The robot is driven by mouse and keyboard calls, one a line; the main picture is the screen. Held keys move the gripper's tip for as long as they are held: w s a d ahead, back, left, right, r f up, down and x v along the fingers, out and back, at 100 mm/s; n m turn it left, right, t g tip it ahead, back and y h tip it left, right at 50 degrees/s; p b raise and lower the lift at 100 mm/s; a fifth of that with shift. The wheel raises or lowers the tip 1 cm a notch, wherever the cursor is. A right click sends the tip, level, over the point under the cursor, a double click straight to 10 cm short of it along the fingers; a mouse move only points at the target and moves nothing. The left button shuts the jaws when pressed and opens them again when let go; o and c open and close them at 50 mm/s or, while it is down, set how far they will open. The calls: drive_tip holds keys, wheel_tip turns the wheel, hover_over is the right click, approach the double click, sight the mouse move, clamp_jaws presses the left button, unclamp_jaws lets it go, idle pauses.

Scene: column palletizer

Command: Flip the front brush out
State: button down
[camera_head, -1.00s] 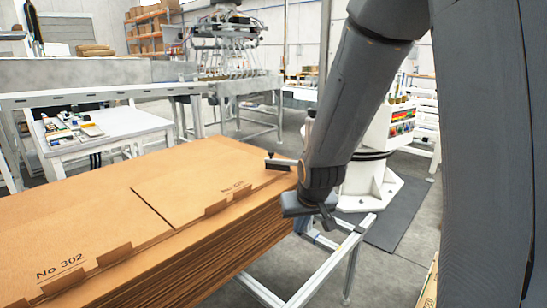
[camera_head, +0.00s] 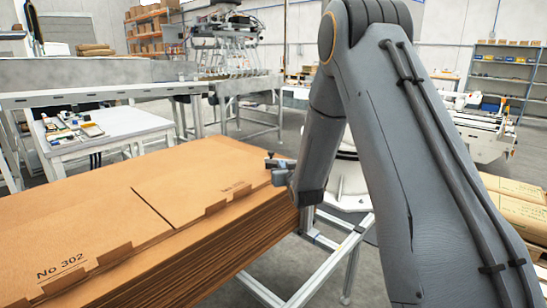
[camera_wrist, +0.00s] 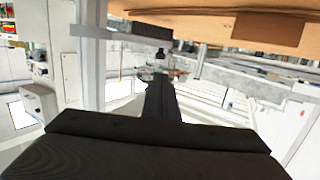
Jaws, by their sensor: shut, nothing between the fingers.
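The front brush (camera_head: 279,163) is a small dark bar at the far right corner of the cardboard stack (camera_head: 120,215). In the wrist view a dark grey bar (camera_wrist: 142,29), which looks like the same brush, sticks out from a pale upright post near the cardboard's edge, with a small black knob below it. My gripper (camera_head: 281,177) is beside the brush at the stack's right edge, partly hidden by my wrist. In the wrist view my shut, empty fingers (camera_wrist: 155,76) point toward the bar and knob. I cannot tell if they touch.
A pale metal frame (camera_head: 330,253) stands beside the stack under my arm. A white table (camera_head: 120,128) with small items is at left behind the stack. Boxes (camera_head: 515,205) are at right, and shelves (camera_head: 502,75) stand behind. My arm hides the middle right.

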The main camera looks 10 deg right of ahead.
sight(272, 153)
drive_tip(key=w, duration=0.4)
drive_tip(key=w+f+p, duration=0.1)
drive_tip(key=w, duration=0.4)
drive_tip(key=w+f+p, duration=0.1)
drive_tip(key=w, duration=0.4)
drive_tip(key=shift+a, duration=0.1)
